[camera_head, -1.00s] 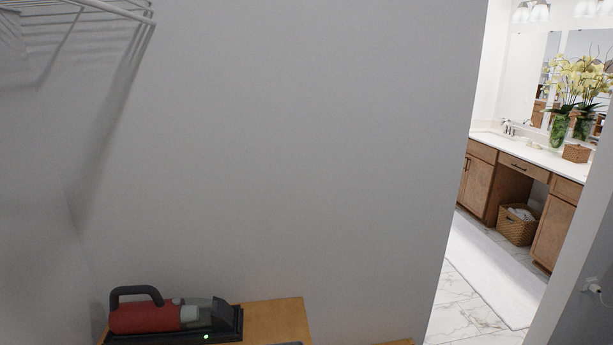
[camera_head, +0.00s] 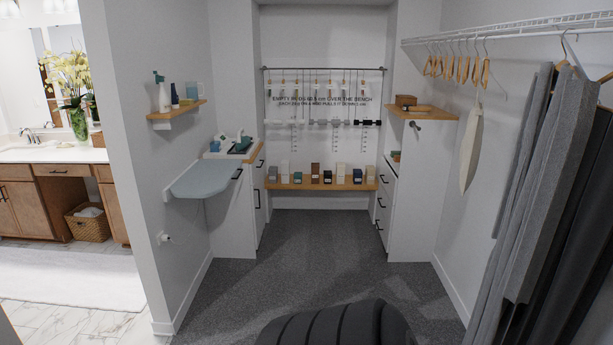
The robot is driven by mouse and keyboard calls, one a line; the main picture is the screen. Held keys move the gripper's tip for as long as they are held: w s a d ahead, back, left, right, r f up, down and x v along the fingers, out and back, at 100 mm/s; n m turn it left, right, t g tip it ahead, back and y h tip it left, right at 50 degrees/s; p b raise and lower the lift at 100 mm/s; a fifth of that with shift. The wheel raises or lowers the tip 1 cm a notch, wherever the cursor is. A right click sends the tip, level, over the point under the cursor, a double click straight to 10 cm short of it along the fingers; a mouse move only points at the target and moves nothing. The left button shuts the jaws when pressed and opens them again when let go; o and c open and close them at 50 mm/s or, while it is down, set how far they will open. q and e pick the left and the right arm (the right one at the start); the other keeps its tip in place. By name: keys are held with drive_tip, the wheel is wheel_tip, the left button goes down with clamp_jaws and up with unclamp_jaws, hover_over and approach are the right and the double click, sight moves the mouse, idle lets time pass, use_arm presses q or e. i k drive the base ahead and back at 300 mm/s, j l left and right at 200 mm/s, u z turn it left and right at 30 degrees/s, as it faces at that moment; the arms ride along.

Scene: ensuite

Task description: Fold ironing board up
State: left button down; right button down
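The ironing board (camera_head: 207,178) is a pale blue-grey flat board with a rounded end. It sticks out about level from the left wall, below a small wall shelf, and its far end lies close to the left cabinet. Its underside and hinge are hidden. Neither of my grippers shows in the head view.
A wooden wall shelf (camera_head: 177,113) with bottles is above the board. A white cabinet (camera_head: 233,222) stands behind it. A dark ribbed seat (camera_head: 338,325) is at the bottom centre. Hanging clothes (camera_head: 535,200) fill the right. The grey carpet (camera_head: 300,245) between is clear.

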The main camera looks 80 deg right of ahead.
sight(206, 178)
drive_tip(key=z, duration=1.95)
drive_tip(key=i+z, duration=0.1)
drive_tip(key=i+l, duration=0.1)
drive_tip(key=i, duration=0.35)
drive_tip(key=i+u, duration=0.15)
drive_tip(key=i, duration=0.3)
drive_tip(key=i+l, duration=0.2)
drive_tip(key=i, duration=0.25)
drive_tip(key=i+l+u, duration=0.15)
drive_tip(key=i, duration=0.3)
